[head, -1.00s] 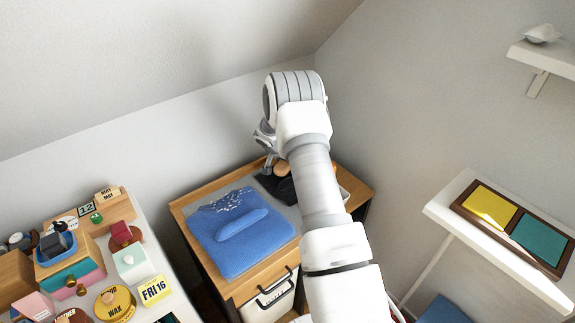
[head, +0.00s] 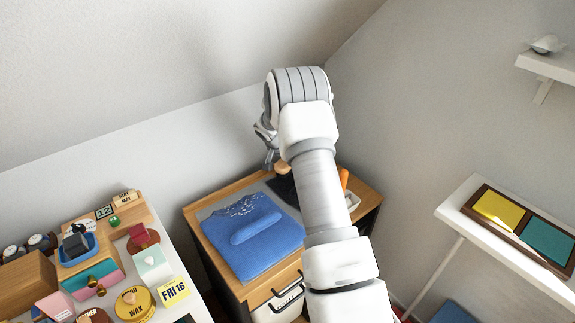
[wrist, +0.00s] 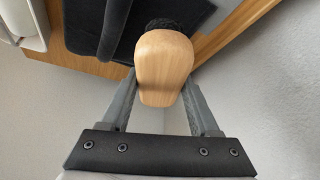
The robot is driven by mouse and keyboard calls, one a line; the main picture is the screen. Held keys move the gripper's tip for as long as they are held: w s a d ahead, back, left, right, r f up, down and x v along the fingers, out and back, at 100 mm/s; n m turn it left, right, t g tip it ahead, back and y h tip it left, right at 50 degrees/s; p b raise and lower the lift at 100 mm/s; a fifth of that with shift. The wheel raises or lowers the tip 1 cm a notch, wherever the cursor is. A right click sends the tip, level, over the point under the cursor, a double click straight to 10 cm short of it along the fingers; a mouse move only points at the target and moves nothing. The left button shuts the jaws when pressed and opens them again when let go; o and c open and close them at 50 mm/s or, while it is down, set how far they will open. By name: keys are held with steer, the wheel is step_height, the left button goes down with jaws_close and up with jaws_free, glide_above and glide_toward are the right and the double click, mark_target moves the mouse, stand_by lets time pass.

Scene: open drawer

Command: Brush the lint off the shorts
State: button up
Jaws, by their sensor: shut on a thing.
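The blue shorts (head: 262,258) lie folded on a grey mat (head: 206,213) on the wooden cabinet top, with a raised roll of blue cloth across their middle. Pale lint (head: 240,207) is scattered along their far edge. My gripper (wrist: 158,88) is shut on the wooden handle of a brush (wrist: 165,62); its dark bristle end is mostly hidden behind the handle. In the head view my gripper (head: 271,158) and the brush handle (head: 283,168) are beyond the shorts to the right, near a dark pad (head: 284,187), apart from the lint.
The sloped wall closes in behind my gripper. An orange object (head: 343,178) and a white tray (head: 352,199) stand at the cabinet's right, partly behind my arm. A crowded table (head: 190,297) is at left. A white shelf (head: 455,212) is at right.

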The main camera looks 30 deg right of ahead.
steer(key=shift+r+p, duration=0.35)
steer(key=shift+r, duration=1)
